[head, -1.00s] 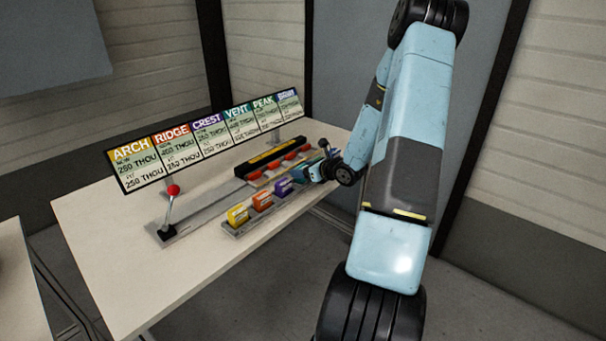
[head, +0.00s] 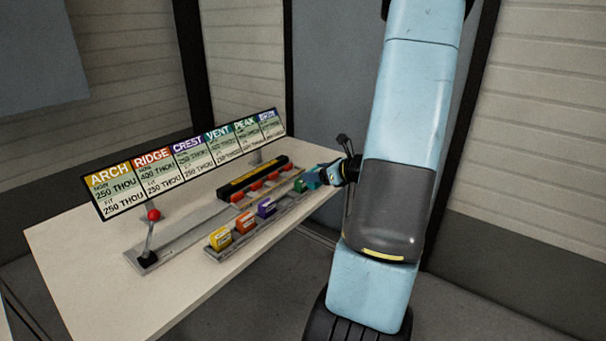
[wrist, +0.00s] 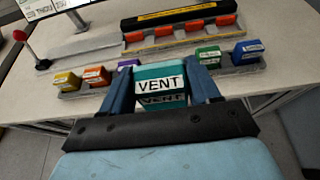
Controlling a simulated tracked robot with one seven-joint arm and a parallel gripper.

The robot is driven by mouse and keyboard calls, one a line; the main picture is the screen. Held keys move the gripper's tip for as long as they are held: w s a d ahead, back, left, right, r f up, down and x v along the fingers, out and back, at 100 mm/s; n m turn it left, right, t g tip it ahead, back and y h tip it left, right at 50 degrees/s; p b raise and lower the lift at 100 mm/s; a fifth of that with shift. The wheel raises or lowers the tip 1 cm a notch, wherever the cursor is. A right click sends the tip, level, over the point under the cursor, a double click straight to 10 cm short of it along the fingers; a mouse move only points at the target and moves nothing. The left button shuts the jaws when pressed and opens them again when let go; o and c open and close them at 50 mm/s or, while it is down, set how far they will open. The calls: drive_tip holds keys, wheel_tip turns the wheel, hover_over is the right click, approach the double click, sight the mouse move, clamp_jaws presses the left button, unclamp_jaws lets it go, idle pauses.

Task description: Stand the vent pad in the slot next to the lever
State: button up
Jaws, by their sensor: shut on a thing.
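My gripper (wrist: 161,74) is shut on the teal vent pad (wrist: 160,86), with a blue finger on each side of its white "VENT" label. In the wrist view the pad covers the middle of the pad rack, between the purple and green pads; it appears held above the rack. In the head view my gripper (head: 322,176) is at the rack's far right end. The lever (head: 151,235), with a red ball knob, stands at the left end of a grey track; it also shows in the wrist view (wrist: 32,48). The slot beside it is too small to make out.
The pad rack (head: 216,251) holds yellow, orange, purple, green and blue pads. Behind it, a black bar (head: 243,181) stands over a row of red-orange pieces (head: 257,188). A sign board (head: 185,165) runs along the back. The table's front left (head: 90,270) is clear.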

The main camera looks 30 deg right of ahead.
drive_tip(key=shift+s+d+r, duration=0.15)
drive_tip(key=shift+s+r, duration=0.05)
drive_tip(key=shift+s, duration=0.2)
drive_tip(key=w+a+f, duration=0.2)
drive_tip(key=w+a, duration=0.8)
drive_tip(key=a, duration=0.2)
drive_tip(key=w+a+f, duration=0.2)
drive_tip(key=w+a, duration=0.8)
drive_tip(key=a, duration=0.3)
drive_tip(key=shift+f+m+h, duration=0.3)
drive_tip(key=shift+f, duration=0.1)
